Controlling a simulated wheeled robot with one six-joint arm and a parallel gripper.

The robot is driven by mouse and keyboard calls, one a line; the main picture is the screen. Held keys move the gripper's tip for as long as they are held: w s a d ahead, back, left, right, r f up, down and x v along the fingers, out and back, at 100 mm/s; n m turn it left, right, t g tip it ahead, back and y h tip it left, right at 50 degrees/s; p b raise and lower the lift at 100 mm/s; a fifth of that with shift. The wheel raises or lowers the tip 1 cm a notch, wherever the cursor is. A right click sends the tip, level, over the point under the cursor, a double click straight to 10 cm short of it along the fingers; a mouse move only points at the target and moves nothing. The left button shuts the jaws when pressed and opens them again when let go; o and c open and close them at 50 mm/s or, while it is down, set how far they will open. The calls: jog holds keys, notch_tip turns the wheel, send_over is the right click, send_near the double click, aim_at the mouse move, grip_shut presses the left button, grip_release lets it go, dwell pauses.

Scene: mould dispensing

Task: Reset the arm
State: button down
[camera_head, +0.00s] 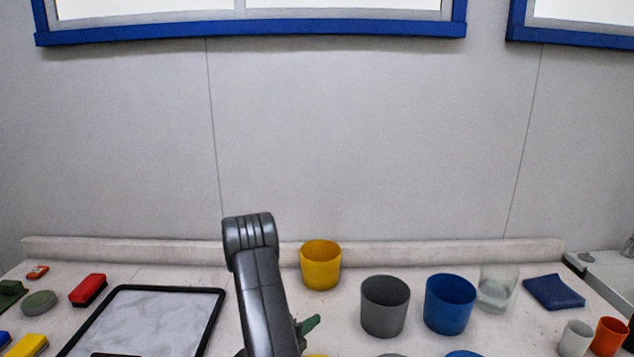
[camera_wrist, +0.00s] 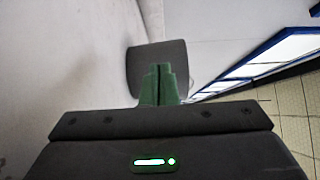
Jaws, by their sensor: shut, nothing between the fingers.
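My gripper (camera_wrist: 158,72) shows in the wrist view with its two green fingers together and nothing between them. In the head view, a green fingertip part of the gripper (camera_head: 311,323) pokes out to the right of my dark grey arm; the rest of it is hidden behind the arm. A grey cup (camera_head: 385,306) stands to the right of the fingers. A dark grey shape (camera_wrist: 157,52) behind the fingertips in the wrist view looks like this cup; I cannot tell if they touch.
A yellow cup (camera_head: 320,266), a blue cup (camera_head: 450,304) and a clear glass (camera_head: 497,289) stand on the table. A black-rimmed tray (camera_head: 216,310) lies left of my arm. A red block (camera_head: 88,290), a folded blue cloth (camera_head: 553,292) and small white (camera_head: 575,339) and orange (camera_head: 608,336) cups flank them.

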jog(key=s+b, duration=0.1)
jog(key=s, duration=0.5)
jog(key=shift+s+a+f+b, duration=0.15)
jog(key=shift+s+b, duration=0.15)
jog(key=shift+b, duration=0.1)
jog(key=b+v, duration=0.1)
jog(key=v, duration=0.6)
jog(key=shift+s+a+b, duration=0.1)
jog(key=shift+s+b, duration=0.15)
jog(key=shift+b, duration=0.15)
jog(key=shift+s+a, duration=0.25)
jog(key=shift+d+r, duration=0.1)
jog(key=shift+r, duration=0.15)
